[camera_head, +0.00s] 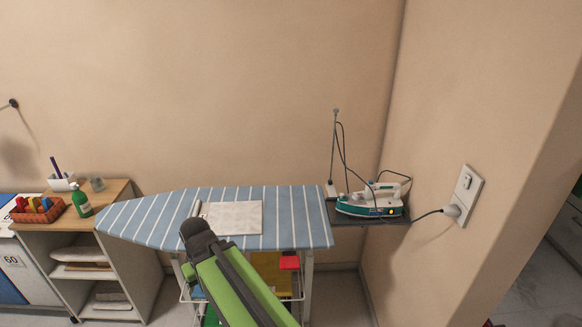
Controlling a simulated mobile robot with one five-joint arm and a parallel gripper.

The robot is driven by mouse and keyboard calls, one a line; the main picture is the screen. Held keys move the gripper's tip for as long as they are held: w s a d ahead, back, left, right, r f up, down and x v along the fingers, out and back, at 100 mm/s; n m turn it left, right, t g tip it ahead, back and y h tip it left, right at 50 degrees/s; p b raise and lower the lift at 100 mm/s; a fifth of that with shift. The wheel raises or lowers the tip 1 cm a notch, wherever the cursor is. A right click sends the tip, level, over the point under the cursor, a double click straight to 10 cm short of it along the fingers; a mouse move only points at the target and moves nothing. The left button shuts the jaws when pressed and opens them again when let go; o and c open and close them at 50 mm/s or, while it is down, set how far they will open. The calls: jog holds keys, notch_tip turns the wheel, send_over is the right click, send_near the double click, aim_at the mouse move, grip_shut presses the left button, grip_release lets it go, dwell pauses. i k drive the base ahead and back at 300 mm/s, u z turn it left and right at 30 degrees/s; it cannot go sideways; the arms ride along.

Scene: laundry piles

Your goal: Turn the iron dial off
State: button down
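The iron (372,201), teal and white, rests on a dark rest plate (345,219) at the right end of the ironing board (290,218). A small orange-yellow spot, seemingly a light or the dial, shows on the iron's right side; its setting is too small to read. The iron's cord runs up to a thin upright rod, and a plug sits in the wall socket (467,195). My green and dark arm reaches up from the bottom in front of the board, left of the iron. Its fingers cannot be made out.
A folded pale cloth (234,218) lies on the board. A wooden shelf unit (118,190) at left holds a green bottle (82,203) and an orange basket (38,213). Walls close in behind and right of the iron. The air above the board is clear.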

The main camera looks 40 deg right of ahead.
aim_at(355, 198)
jog(key=z, duration=1.6)
jog(key=k, duration=0.9)
jog(key=i, duration=0.9)
jog(key=z, duration=0.1)
